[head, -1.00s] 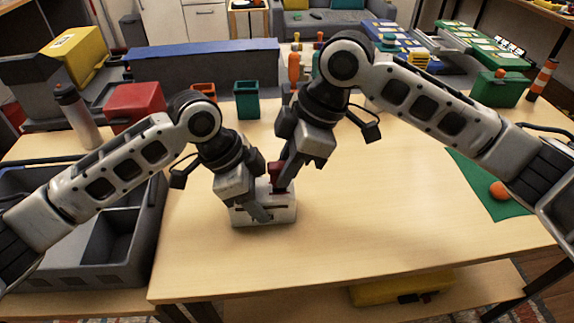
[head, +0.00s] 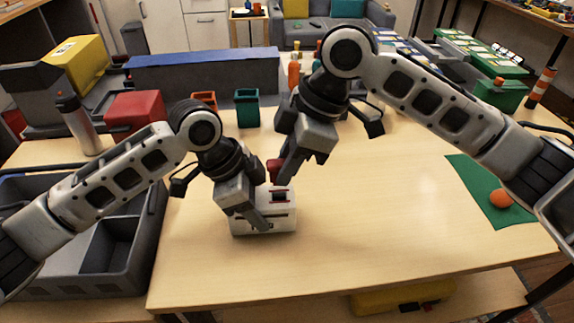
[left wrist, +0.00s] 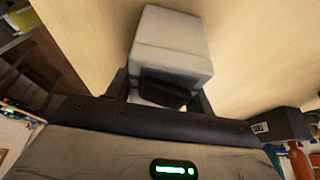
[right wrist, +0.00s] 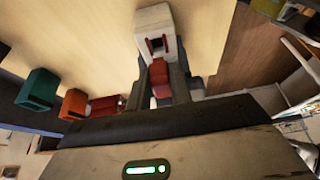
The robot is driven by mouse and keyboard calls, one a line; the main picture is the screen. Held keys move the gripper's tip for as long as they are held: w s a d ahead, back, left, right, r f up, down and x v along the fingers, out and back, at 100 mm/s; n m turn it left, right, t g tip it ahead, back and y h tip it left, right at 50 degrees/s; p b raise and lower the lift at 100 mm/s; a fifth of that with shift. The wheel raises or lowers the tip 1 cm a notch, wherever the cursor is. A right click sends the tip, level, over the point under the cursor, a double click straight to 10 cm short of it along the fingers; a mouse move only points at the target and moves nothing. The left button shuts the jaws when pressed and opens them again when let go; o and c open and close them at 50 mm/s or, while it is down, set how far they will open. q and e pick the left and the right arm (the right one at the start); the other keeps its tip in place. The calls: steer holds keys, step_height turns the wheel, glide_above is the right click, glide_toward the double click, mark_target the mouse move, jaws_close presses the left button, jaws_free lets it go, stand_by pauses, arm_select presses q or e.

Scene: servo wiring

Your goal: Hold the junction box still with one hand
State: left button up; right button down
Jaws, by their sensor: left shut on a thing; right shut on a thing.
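The junction box (head: 283,218) is a small white-grey block standing on the table, with a dark socket marked with red in its top. My left gripper (head: 258,222) is shut on the box from the left; in the left wrist view the box (left wrist: 172,42) sits between its fingers. My right gripper (head: 284,176) is shut on a small red plug (head: 273,168), held above the box. In the right wrist view the red plug (right wrist: 160,80) is between the fingers, with the box (right wrist: 153,18) and its socket beyond. The plug looks apart from the socket.
A grey divided bin (head: 120,240) stands at the left. A red bin (head: 134,108), an orange cup (head: 204,101) and a teal cup (head: 247,108) are behind the box. A green mat (head: 480,185) with an orange ball (head: 500,198) lies at the right. The table's middle right is clear.

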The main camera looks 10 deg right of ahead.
steer(key=shift+r, duration=1.4)
arm_select(q)
steer(key=o, duration=1.2)
